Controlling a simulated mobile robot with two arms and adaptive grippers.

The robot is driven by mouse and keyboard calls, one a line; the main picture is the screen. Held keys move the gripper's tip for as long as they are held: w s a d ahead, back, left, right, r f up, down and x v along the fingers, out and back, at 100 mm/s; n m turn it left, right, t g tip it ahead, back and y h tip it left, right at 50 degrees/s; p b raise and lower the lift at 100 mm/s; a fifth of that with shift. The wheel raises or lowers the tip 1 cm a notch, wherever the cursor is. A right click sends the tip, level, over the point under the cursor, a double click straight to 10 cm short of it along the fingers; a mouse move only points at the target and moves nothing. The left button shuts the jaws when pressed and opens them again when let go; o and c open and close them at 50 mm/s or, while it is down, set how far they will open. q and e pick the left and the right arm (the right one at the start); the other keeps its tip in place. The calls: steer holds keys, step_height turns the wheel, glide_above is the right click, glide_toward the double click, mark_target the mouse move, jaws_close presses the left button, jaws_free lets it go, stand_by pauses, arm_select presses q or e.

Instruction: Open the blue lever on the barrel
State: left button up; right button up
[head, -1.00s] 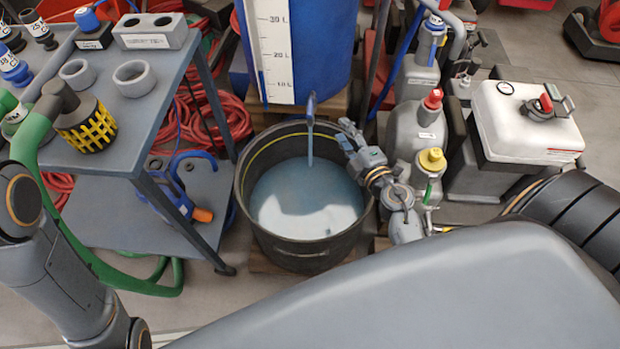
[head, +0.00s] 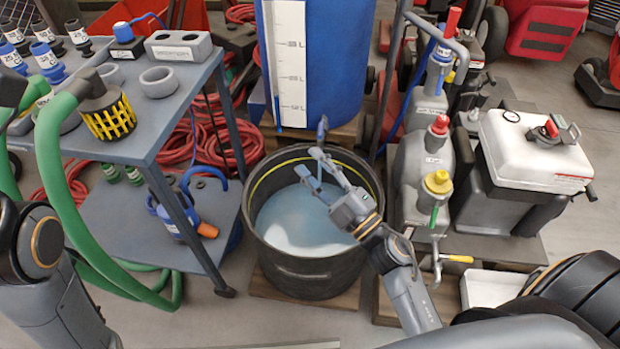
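The blue barrel (head: 340,60), with a white level scale (head: 291,60) on its front, stands at the top middle. My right gripper (head: 311,166) is over the tub, just below and in front of the lever. Its fingers are apart with nothing between them, and I see no clear contact with the lever. The tap below the lever is partly hidden by the gripper. My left arm shows at the left edge; its gripper is out of view.
A grey table (head: 168,105) with grey rings, fittings and a yellow-caged strainer (head: 108,113) on a green hose stands at the left. Grey bottles (head: 413,165) with red and yellow caps and a white-topped tank (head: 535,150) stand close on the right.

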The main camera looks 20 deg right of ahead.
steer(key=shift+s+a+r+y+b, duration=0.3)
steer(key=shift+s+a+r+y, duration=0.55)
steer(key=shift+a+r, duration=0.25)
steer(key=shift+t, duration=0.3)
stand_by(0.5)
